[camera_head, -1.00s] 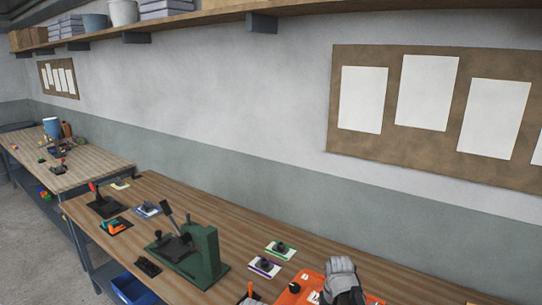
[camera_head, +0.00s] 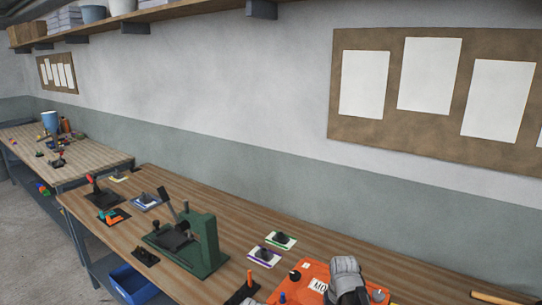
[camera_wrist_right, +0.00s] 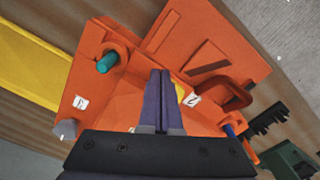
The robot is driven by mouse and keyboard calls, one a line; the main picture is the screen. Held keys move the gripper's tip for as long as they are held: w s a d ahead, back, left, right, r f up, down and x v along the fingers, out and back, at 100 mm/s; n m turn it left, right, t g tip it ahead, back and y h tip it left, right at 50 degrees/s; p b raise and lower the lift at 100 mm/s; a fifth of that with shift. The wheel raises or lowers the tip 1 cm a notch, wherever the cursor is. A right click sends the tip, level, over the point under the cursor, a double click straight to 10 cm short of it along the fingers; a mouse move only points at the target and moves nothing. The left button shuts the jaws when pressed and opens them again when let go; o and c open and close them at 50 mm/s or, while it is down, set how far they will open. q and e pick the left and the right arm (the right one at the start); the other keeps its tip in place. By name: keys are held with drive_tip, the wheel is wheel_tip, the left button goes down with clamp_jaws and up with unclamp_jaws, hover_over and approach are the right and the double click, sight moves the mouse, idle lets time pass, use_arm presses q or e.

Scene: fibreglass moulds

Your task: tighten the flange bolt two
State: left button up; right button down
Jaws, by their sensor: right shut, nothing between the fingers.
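The orange mould (camera_wrist_right: 215,55) fills much of the right wrist view; in the head view it also shows at the bottom (camera_head: 318,271), partly covered by my right arm. On it in the wrist view are a teal bolt or pin (camera_wrist_right: 107,62), a grey bolt head (camera_wrist_right: 65,128) at the lower left and a blue pin (camera_wrist_right: 230,128) at the right. Small white number labels (camera_wrist_right: 192,99) sit beside them; I cannot tell which marks bolt two. My right gripper (camera_wrist_right: 159,73) is shut and empty over the mould; I cannot tell if it touches. My left gripper is not in view.
A green press-like fixture (camera_head: 205,243) stands left of the mould on the wooden bench. Small parts on white cards (camera_head: 264,257) lie between them. A yellow strip (camera_wrist_right: 35,65) lies beside the mould in the wrist view. A blue bin (camera_head: 131,284) is below the bench.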

drive_tip(key=shift+w+a+f, duration=0.1)
drive_tip(key=shift+w+f, duration=0.05)
drive_tip(key=shift+w, duration=0.2)
idle(0.7)
drive_tip(key=shift+s+a, duration=0.1)
drive_tip(key=shift+a, duration=0.95)
drive_tip(key=shift+w+a, duration=0.25)
drive_tip(key=shift+a, duration=0.05)
idle(0.4)
drive_tip(key=shift+s, duration=0.15)
drive_tip(key=shift+s+a, duration=0.2)
